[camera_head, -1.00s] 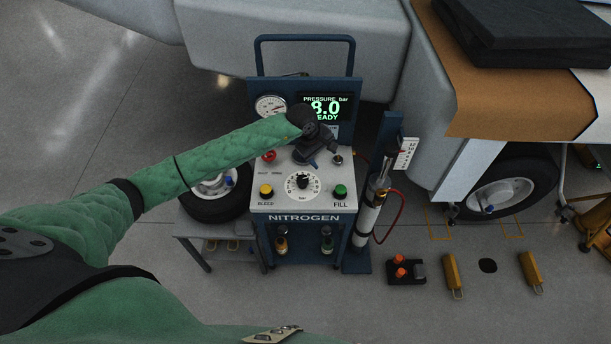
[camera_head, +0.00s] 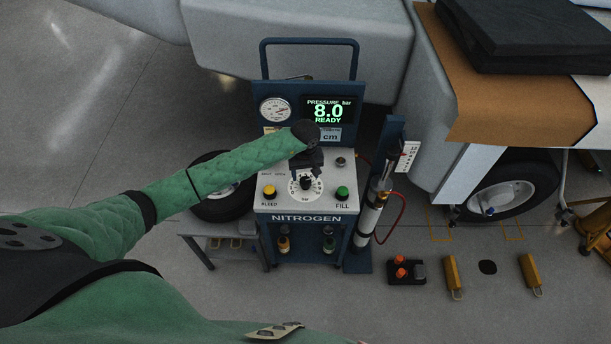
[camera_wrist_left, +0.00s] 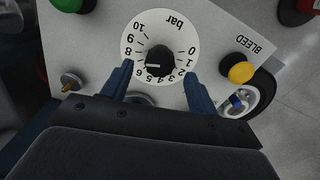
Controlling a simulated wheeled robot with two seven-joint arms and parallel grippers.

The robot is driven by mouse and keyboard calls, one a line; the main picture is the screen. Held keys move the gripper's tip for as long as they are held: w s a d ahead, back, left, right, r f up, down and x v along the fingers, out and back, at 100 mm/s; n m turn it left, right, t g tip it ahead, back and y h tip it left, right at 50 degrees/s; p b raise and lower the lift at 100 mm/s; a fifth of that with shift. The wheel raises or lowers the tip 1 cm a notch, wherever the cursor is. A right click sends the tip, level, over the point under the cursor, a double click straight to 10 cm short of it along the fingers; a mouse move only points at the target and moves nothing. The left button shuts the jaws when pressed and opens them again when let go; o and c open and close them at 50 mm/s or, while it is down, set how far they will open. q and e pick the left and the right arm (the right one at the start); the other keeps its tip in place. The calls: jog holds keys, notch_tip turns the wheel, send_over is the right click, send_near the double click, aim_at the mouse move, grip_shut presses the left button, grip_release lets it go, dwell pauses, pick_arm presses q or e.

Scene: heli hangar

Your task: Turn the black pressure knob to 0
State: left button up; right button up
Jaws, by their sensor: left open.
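The black pressure knob (camera_head: 306,182) sits on a white round bar dial on the nitrogen cart's top panel. In the left wrist view the knob (camera_wrist_left: 159,58) shows upside down inside the dial (camera_wrist_left: 133,43), numbered 0 to 10. Its white mark appears to point towards the 7–8 side. My left gripper (camera_head: 306,170) is over the panel at the dial's far edge. In the left wrist view my left gripper (camera_wrist_left: 158,82) is open, its blue fingers on either side of the knob's near edge, with gaps to it. My right gripper is not in view.
The display (camera_head: 328,112) reads 8.0 bar, READY. A yellow BLEED button (camera_head: 269,192) and a green FILL button (camera_head: 342,193) flank the dial. A gauge (camera_head: 275,110) stands behind. A cylinder with a red hose (camera_head: 368,215) is at the cart's right.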

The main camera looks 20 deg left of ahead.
aim_at(306, 180)
pick_arm(q)
jog(key=shift+f+p, duration=0.7)
jog(key=shift+f, duration=1)
jog(key=shift+c, duration=0.2)
jog(key=c, duration=0.9)
